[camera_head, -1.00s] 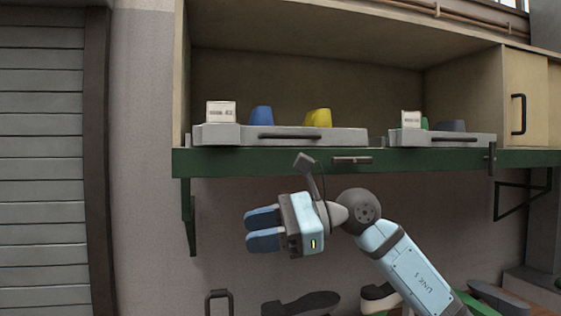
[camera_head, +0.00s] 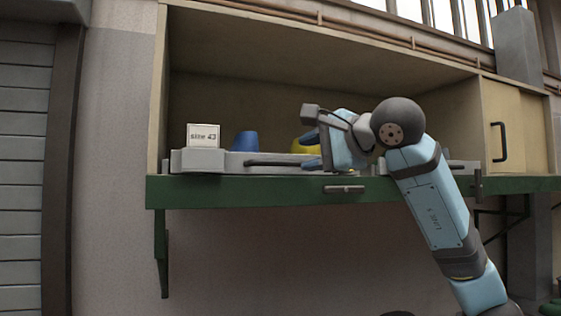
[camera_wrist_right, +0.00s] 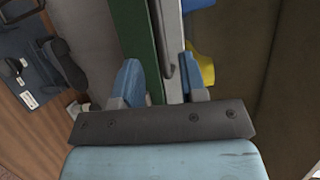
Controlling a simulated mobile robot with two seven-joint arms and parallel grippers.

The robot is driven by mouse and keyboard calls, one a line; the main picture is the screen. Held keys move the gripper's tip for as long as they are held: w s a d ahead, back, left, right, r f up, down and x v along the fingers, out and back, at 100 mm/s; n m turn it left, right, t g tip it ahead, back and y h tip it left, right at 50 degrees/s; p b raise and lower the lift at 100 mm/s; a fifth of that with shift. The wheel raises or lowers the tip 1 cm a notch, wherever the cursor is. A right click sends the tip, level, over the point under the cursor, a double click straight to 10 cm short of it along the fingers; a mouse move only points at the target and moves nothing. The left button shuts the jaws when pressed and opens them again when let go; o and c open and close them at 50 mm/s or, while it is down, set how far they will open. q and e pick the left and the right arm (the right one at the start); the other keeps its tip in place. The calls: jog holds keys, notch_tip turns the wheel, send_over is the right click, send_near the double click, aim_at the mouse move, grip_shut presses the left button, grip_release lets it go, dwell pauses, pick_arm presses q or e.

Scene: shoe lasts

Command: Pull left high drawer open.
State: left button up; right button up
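The left high drawer (camera_head: 200,161) is a shallow grey tray on the green-edged shelf, with a dark bar handle (camera_head: 268,163) on its front. It holds a white size card (camera_head: 203,136), a blue last (camera_head: 244,141) and a yellow last (camera_head: 305,146). My right gripper (camera_head: 311,150) is at the handle's right end, its fingers pointing left and spread. In the right wrist view the open fingers (camera_wrist_right: 160,82) straddle the shelf edge and drawer front, with the dark handle (camera_wrist_right: 164,40) between them. Contact cannot be told. My left gripper is out of view.
The green shelf edge (camera_head: 240,191) runs just below the drawer and carries a small grey handle (camera_head: 344,189). A second grey drawer (camera_head: 455,167) sits to the right, partly behind my arm. A cabinet door (camera_head: 515,130) closes the right side. Space below the shelf is clear.

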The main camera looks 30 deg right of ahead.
aim_at(284, 162)
jog(key=p+x, duration=0.1)
jog(key=x, duration=0.7)
jog(key=shift+w, duration=0.2)
grip_shut()
